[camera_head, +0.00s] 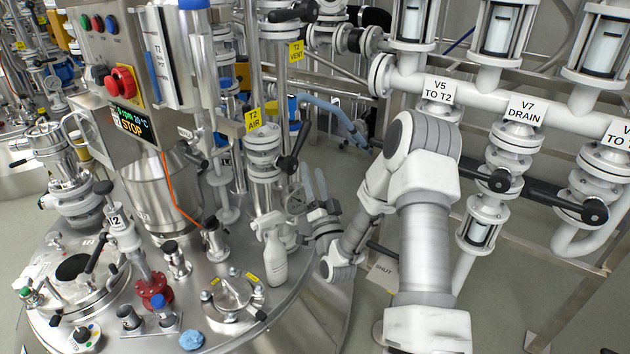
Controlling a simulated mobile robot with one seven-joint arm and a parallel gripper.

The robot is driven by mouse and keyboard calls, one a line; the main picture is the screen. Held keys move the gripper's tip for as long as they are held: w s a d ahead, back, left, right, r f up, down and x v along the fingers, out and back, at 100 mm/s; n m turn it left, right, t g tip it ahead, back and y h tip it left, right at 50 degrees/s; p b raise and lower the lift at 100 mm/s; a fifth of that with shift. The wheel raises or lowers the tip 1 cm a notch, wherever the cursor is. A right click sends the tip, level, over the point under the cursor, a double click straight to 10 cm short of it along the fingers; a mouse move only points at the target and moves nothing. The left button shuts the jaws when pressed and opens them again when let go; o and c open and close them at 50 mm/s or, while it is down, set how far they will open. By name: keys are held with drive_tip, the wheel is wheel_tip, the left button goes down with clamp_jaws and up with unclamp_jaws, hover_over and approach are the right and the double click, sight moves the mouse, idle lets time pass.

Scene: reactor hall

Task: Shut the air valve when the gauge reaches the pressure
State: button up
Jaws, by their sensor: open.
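The air valve (262,160) is a white flanged valve on an upright pipe on the reactor lid. A yellow tag (253,119) reading "T2 AIR" hangs at its top. Its black lever (296,148) slants up to the right. My gripper (314,172) is open and empty, fingers pointing up, just below and right of the lever. It looks apart from the lever, though depth is hard to judge.
A control panel (112,60) showing "STOP" is at the upper left. A "T2 VENT" tag (296,50) hangs behind.

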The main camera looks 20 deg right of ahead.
drive_tip(key=shift+v, duration=1.1)
drive_tip(key=shift+w+r, duration=0.1)
idle(3.5)
drive_tip(key=n+g+y+p, duration=0.5)
drive_tip(key=n+g+y, duration=0.1)
drive_tip(key=y, duration=0.2)
approach(307, 133)
drive_tip(key=b+x, duration=0.3)
drive_tip(key=x, duration=1)
drive_tip(key=shift+w+a+r, duration=0.15)
drive_tip(key=shift+w+a, duration=0.05)
drive_tip(key=shift+w, duration=0.4)
clamp_jaws()
